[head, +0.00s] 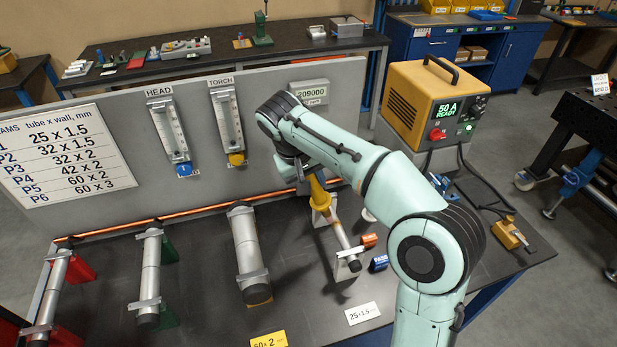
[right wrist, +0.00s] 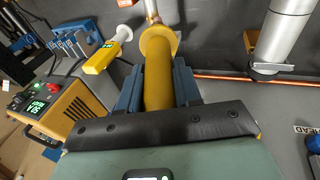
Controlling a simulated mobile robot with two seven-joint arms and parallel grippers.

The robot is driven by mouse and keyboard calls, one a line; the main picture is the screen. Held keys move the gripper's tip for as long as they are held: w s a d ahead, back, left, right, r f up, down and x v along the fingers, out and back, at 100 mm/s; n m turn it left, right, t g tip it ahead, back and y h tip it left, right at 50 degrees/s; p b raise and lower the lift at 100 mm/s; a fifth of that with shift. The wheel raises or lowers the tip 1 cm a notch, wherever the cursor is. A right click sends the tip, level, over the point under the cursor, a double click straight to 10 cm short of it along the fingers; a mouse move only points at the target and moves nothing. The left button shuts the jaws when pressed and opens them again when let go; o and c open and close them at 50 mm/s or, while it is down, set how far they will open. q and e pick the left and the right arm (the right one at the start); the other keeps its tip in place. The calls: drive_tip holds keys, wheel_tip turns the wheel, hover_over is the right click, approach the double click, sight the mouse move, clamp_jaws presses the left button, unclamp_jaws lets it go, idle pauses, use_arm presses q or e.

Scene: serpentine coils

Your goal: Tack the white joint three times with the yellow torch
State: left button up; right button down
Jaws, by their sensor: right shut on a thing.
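My right gripper (right wrist: 158,85) is shut on the yellow torch (right wrist: 157,75), with a blue finger on each side of its handle. In the head view the torch (head: 318,190) is partly hidden by my right arm and slants down toward the far part of a thin tube (head: 341,236). My left gripper is not in view.
Several other tubes stand to the left, including a thick one (head: 246,245). A grey panel (head: 290,130) with flow gauges rises behind. The yellow power source (head: 432,105) reads 50 A READY.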

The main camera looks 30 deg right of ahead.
drive_tip(key=shift+s+d+f, duration=0.15)
drive_tip(key=shift+d+f, duration=0.4)
drive_tip(key=shift+f, duration=0.2)
idle(1.8)
drive_tip(key=shift+s+f+b, duration=0.2)
drive_tip(key=shift+f+b, duration=0.1)
drive_tip(key=shift+f, duration=0.1)
idle(2.6)
drive_tip(key=shift+r, duration=0.15)
drive_tip(key=shift+w+a+r, duration=0.25)
drive_tip(key=shift+a+r, duration=0.05)
drive_tip(key=shift+r, duration=0.4)
drive_tip(key=shift+w+a+r+p, duration=0.2)
drive_tip(key=shift+a+r, duration=0.65)
drive_tip(key=shift+r, duration=0.3)
drive_tip(key=shift+w+a+r+p, duration=0.1)
drive_tip(key=shift+w+a+r, duration=0.1)
drive_tip(key=shift+a+r, duration=0.8)
drive_tip(key=shift+d+r, duration=0.1)
drive_tip(key=shift+d, duration=0.1)
